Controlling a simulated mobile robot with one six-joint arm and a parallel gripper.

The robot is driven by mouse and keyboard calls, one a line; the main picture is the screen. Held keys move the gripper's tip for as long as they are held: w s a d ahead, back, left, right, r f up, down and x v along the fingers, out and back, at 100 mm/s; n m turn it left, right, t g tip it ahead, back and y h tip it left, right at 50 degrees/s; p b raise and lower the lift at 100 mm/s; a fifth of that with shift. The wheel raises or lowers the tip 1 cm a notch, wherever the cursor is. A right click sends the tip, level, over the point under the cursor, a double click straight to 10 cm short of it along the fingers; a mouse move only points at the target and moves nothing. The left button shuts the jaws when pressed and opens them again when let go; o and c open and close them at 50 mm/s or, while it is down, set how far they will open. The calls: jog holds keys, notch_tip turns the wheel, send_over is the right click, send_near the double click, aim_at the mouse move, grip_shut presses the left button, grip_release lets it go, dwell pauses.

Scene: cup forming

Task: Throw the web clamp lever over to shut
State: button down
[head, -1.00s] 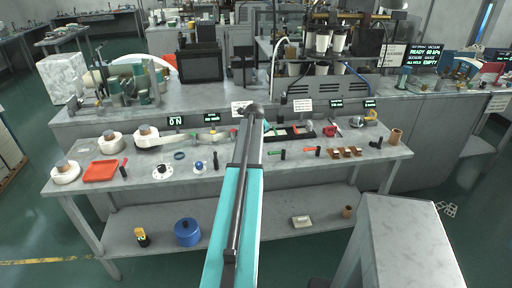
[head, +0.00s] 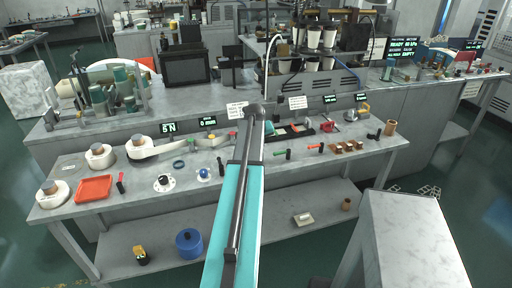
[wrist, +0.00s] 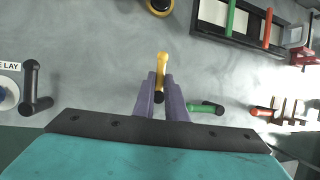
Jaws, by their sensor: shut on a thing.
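In the wrist view my gripper (wrist: 161,92) has its two purple fingers closed around a yellow bar with a dark end (wrist: 162,62). The bar stands out past the fingertips, above a grey bench top. No label beside it can be read, so I cannot tell from the pictures that it is the web clamp lever. In the head view my own arm hides the gripper and the bar. A black lever (wrist: 31,88) lies to the left, apart from the fingers; it also shows in the head view (head: 216,163).
A green-handled tool (wrist: 205,108) lies close right of the fingers, and a red-handled one (wrist: 262,112) farther right. A dark tray (wrist: 238,25) with green and red sticks is at upper right. A blue knob (head: 203,174) and an orange tray (head: 94,189) are on the bench's left.

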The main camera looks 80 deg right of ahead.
jog(key=shift+d+r, duration=0.15)
jog(key=c, duration=1.8)
grip_release()
jog(key=shift+a+r, duration=0.45)
jog(key=shift+r, duration=0.15)
jog(key=b+v, duration=0.3)
jog(key=v, duration=0.9)
jog(key=shift+r, duration=0.2)
